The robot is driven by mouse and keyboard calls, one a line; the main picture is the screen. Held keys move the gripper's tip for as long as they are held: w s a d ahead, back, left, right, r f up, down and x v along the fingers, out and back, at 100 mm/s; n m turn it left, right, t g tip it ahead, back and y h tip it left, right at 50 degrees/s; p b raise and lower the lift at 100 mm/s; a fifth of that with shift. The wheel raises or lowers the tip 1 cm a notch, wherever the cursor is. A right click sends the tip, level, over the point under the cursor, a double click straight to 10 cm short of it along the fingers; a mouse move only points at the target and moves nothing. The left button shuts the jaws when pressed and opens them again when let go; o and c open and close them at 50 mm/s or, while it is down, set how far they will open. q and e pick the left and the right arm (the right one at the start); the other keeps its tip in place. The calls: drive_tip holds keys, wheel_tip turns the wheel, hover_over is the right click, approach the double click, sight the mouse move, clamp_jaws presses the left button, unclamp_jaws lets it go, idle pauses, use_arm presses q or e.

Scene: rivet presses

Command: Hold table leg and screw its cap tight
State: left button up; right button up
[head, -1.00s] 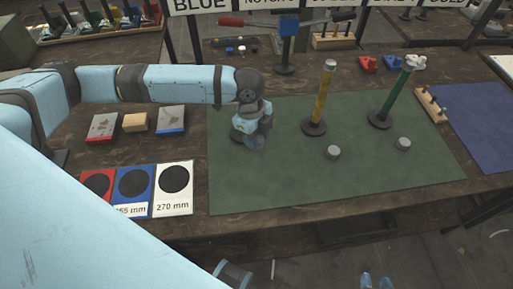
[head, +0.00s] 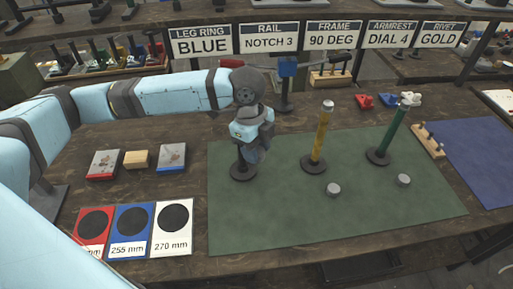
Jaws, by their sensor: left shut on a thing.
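My left gripper (head: 253,150) points down at the left part of the green mat (head: 300,225). It is shut on a table leg whose dark round base (head: 243,171) shows below it on the mat. The shaft and top of this leg are hidden behind the gripper. A yellow leg (head: 321,135) and a green leg (head: 392,132) stand upright to the right on dark bases. Two loose grey caps, one (head: 333,189) near the yellow leg and one (head: 403,180) near the green leg, lie on the mat. My right gripper is out of view.
Red, blue and white length cards (head: 132,232) lie front left. Two small boxes and a wooden block (head: 137,159) lie left of the mat. A blue-headed stand (head: 287,80) and signs are behind. A pegged wooden strip (head: 428,140) and a blue mat (head: 470,150) are right.

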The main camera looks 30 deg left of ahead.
use_arm(q)
drive_tip(key=shift+w, duration=0.1)
drive_tip(key=w+n+t+y, duration=0.1)
drive_tip(key=w+n+t, duration=0.1)
drive_tip(key=w+n, duration=0.8)
drive_tip(key=n, duration=0.9)
drive_tip(key=shift+a+n+y, duration=0.25)
drive_tip(key=shift+n+y, duration=0.05)
drive_tip(key=shift+y, duration=0.1)
